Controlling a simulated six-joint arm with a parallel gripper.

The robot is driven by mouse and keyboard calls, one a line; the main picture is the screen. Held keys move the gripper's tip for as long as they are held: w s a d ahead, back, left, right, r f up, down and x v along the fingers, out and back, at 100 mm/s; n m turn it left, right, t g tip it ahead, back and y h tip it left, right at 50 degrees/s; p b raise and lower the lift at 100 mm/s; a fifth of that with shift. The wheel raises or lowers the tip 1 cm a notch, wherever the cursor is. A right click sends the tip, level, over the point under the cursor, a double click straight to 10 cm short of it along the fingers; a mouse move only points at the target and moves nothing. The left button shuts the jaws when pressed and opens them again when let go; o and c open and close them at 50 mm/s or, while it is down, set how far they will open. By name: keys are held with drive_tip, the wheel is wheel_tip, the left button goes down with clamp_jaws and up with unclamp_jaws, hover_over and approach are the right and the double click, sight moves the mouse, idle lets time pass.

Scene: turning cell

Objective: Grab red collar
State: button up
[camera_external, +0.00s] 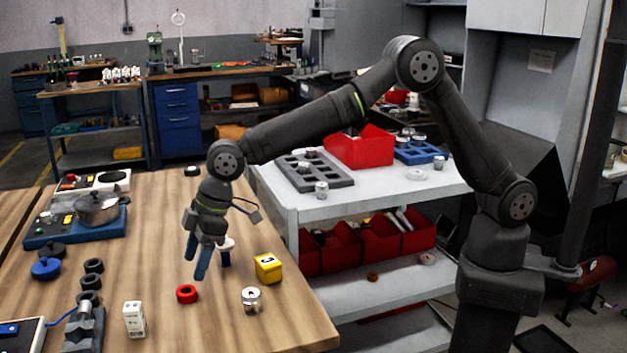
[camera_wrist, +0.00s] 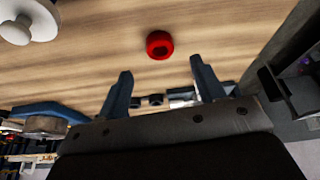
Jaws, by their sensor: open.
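The red collar (camera_external: 187,293) is a short ring lying on the wooden table, with its dark bore showing. In the wrist view the red collar (camera_wrist: 159,45) lies beyond the fingertips, roughly centred between them. My gripper (camera_external: 198,262) hangs above the table with its blue fingers pointing down, close to the collar in the external view. In the wrist view my gripper (camera_wrist: 160,78) has its two fingers spread apart with nothing between them. It does not touch the collar.
A yellow block (camera_external: 268,267) and a metal cylinder (camera_external: 251,299) stand right of the collar. A white-topped part (camera_external: 226,244) stands behind the fingers. A white box (camera_external: 134,319) and several black rings (camera_external: 91,283) are to the left. Bare wood surrounds the collar.

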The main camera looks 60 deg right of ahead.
drive_tip(key=shift+x, duration=3.25)
drive_tip(key=shift+r, duration=0.1)
drive_tip(key=c, duration=1.2)
drive_tip(key=shift+o, duration=0.2)
drive_tip(key=shift+r, duration=0.1)
